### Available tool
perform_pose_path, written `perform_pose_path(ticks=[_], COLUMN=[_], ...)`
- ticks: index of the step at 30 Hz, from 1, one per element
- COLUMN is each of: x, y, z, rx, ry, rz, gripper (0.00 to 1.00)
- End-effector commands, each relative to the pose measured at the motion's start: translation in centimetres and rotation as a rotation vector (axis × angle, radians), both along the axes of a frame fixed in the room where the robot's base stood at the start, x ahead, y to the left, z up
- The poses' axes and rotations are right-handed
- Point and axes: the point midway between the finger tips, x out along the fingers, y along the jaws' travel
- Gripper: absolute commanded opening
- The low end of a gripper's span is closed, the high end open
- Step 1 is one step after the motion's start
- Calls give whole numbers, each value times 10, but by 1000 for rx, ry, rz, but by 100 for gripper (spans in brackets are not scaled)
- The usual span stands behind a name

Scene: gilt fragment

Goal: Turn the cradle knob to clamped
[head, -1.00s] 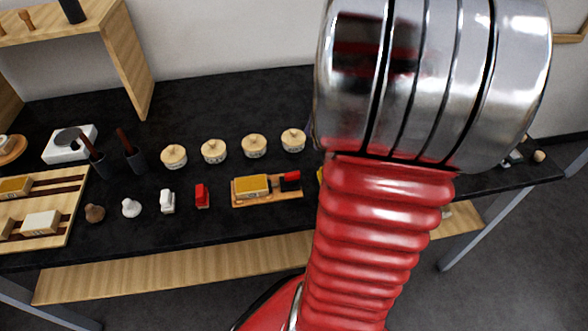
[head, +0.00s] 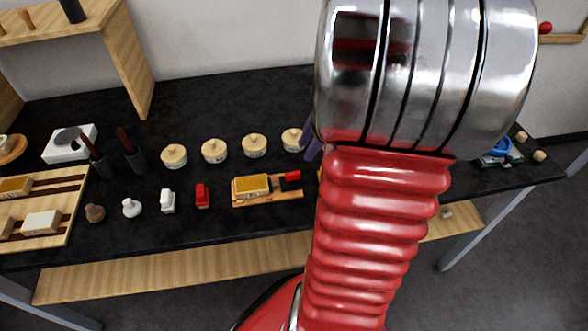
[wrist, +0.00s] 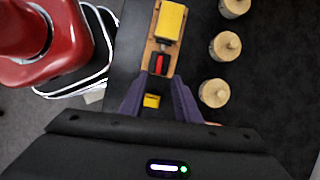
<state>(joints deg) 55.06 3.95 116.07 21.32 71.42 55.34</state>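The cradle is a wooden board (head: 268,198) holding a gold-yellow block (head: 251,186), near the front of the black table in the head view. The board also shows at the top of the wrist view (wrist: 150,48). At its end sits a red knob (wrist: 159,63) on a dark base, also visible in the head view (head: 291,177). The knob's bar looks roughly in line with the board; I cannot read any marking. My gripper (wrist: 160,93) has two purple fingers spread apart, beyond the knob end of the board, not touching the knob. In the head view my arm hides most of it.
A small yellow object (wrist: 152,101) shows between the fingers, apparently below them. Several round lidded pots (head: 214,151) stand behind the cradle. A red item (head: 202,196) and a white item (head: 168,201) stand left of it. A blue item (head: 500,147) lies at the far right.

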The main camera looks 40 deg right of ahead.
Motion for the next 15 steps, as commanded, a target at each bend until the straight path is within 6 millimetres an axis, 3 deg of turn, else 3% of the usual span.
perform_pose_path(ticks=[15], x=[14], y=[27], z=[-73], rx=[3], ry=[1], rz=[1], gripper=[30])
